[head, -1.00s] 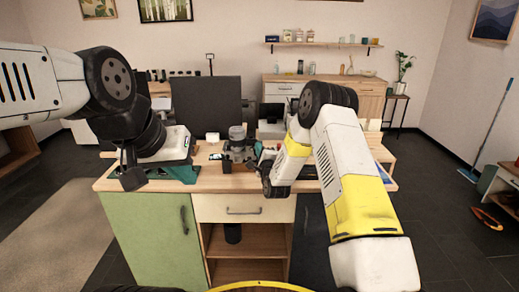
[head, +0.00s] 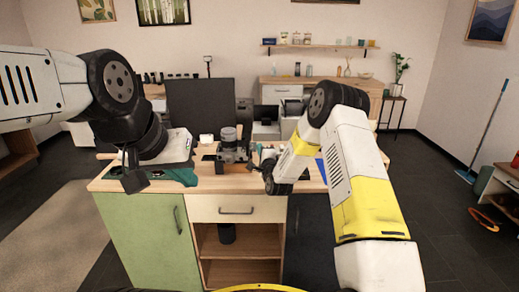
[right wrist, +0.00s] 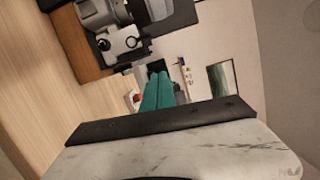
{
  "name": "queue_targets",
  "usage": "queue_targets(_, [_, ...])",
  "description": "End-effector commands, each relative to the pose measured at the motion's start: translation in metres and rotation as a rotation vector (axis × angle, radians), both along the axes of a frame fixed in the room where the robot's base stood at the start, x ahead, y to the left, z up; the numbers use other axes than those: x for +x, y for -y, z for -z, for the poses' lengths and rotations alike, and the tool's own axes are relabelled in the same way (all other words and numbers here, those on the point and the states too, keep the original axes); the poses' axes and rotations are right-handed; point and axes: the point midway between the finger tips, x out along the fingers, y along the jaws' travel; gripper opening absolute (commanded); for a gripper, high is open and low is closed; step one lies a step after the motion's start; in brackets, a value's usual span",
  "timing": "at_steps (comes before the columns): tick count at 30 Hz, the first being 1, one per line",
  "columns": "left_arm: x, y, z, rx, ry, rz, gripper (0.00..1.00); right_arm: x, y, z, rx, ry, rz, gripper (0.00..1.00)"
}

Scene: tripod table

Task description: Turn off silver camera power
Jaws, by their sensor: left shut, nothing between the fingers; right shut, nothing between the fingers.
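The silver camera (head: 230,148) stands on the table (head: 125,183), a little left of the middle in the head view. In the right wrist view the teal fingers (right wrist: 157,80) are together and empty, below and right of the camera. My left gripper (head: 184,177) is low over the table's left part, shut and empty, partly hidden by my arm.
A dark monitor (head: 201,107) stands behind the silver camera. A wooden cabinet (head: 371,90) and a shelf (head: 320,46) are at the back wall. My right forearm covers much of the table's right side.

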Motion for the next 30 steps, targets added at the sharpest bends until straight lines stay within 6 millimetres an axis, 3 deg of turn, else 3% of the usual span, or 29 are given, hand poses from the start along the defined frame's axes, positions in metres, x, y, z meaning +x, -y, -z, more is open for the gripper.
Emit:
queue_targets(16, [0.000,0.000,0.000,-0.001,0.000,-0.001,0.00,-0.079,0.019,0.000,0.002,-0.001,-0.002,0.00])
queue_targets(21, [0.000,0.000,0.000,-0.001,0.000,-0.001,0.00,-0.090,0.022,0.000,0.000,0.000,-0.001,0.00])
queue_targets(30, [0.000,0.000,0.000,0.000,0.000,0.000,0.00,-0.091,0.022,0.000,0.000,0.000,-0.001,0.00])
